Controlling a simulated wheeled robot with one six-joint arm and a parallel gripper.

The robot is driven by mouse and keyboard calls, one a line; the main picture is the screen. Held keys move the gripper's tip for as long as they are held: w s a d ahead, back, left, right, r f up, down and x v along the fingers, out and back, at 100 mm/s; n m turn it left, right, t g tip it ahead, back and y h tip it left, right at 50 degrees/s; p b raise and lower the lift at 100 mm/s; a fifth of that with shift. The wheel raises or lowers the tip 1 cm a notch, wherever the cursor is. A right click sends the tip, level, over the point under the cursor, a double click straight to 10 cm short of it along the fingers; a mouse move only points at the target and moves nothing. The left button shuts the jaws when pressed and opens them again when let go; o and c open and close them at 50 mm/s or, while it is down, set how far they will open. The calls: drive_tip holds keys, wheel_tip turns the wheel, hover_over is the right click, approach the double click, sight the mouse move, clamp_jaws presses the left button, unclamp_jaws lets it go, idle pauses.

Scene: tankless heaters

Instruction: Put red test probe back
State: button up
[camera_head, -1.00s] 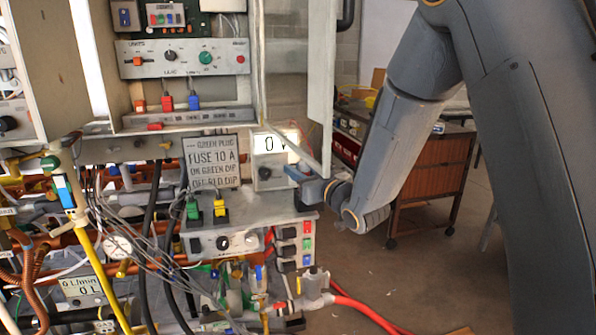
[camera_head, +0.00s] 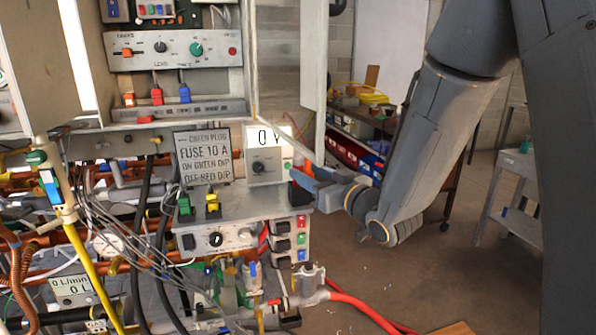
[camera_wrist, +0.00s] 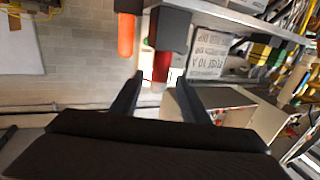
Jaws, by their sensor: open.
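My gripper (camera_wrist: 159,85) is open, with its two dark fingers apart in the wrist view. A red cylindrical piece (camera_wrist: 161,68), which looks like the red test probe, shows between the fingertips, below a dark block (camera_wrist: 170,30). I cannot tell whether the fingers touch it. An orange piece (camera_wrist: 125,36) hangs to its left, outside the fingers. In the head view my gripper (camera_head: 300,181) is at the right side of the meter (camera_head: 266,160), which has a display reading 0. Its tips and the red piece are hard to make out there.
An open cabinet door (camera_head: 314,60) stands just above my gripper. A panel box (camera_head: 230,238) with green and yellow plugs and red, green and blue labels is below. Pipes and cables crowd the left. A red hose (camera_head: 360,305) runs out over the floor; open floor lies right.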

drive_tip(key=s+d+f+m+g+h, duration=0.25)
drive_tip(key=s+d+f+h, duration=0.2)
drive_tip(key=d+f, duration=0.25)
drive_tip(key=s+d+f+m+g+h, duration=0.2)
drive_tip(key=s+d+f+g+h, duration=0.25)
drive_tip(key=d+f, duration=0.25)
drive_tip(key=s+d+f+m+g, duration=0.1)
drive_tip(key=s+f+g, duration=0.1)
drive_tip(key=s, duration=0.7)
drive_tip(key=s+d+f+m+g+h, duration=0.1)
drive_tip(key=s+f+g, duration=0.1)
drive_tip(key=s+g, duration=0.3)
drive_tip(key=s, duration=0.4)
drive_tip(key=shift+d+g, duration=0.3)
